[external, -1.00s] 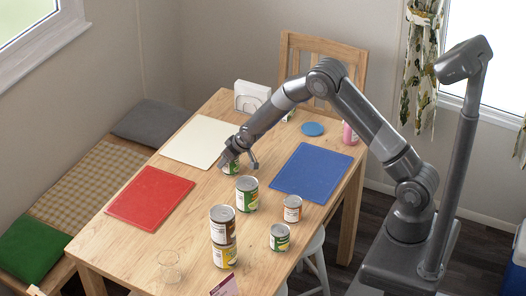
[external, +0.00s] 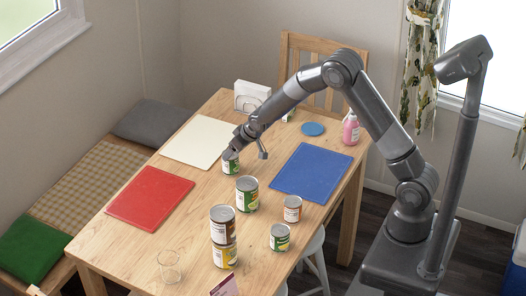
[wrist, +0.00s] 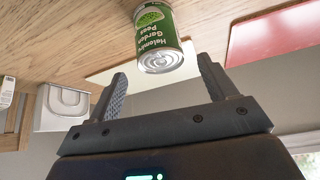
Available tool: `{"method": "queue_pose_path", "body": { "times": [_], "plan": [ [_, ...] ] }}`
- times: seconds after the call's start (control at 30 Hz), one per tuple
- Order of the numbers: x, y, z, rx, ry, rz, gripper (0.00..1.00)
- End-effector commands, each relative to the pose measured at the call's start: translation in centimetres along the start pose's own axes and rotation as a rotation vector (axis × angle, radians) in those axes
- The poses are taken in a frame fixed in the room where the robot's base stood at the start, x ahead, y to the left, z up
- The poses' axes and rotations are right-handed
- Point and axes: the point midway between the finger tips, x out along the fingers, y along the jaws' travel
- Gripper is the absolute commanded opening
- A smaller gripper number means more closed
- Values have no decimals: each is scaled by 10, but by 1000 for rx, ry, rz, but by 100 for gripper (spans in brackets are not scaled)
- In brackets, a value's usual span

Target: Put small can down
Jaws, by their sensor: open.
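A small green can of garden peas (external: 231,163) stands upright on the wooden table between the white mat and the blue mat. It also shows in the wrist view (wrist: 164,38), beyond the fingertips. My gripper (external: 247,143) is open and empty, just above the can and slightly to its right. In the wrist view the two fingers (wrist: 163,82) are spread wide, with a gap between them and the can.
A white mat (external: 196,141), red mat (external: 150,198) and blue mat (external: 312,172) lie on the table (external: 185,235). Nearer stand a larger green can (external: 247,195), two stacked cans (external: 223,236), two small cans (external: 280,238) and a glass (external: 170,267). A pink bottle (external: 351,130) stands at the back right.

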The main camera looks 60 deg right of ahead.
Motion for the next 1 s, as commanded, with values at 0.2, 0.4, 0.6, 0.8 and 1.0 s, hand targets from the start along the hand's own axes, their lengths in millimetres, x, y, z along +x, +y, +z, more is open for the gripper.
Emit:
{"method": "queue_pose_path", "body": {
  "times": [0.2,0.4,0.6,0.8,1.0],
  "plan": [
    [-35,-1,-1,-1,2,-1,77],
    [-50,-1,0,-1,1,-1,77],
    [-86,-4,-3,-3,1,-11,77],
    [-169,-9,4,-15,-11,-36,77],
    [-250,-13,28,-35,-26,-59,77]
  ]
}}
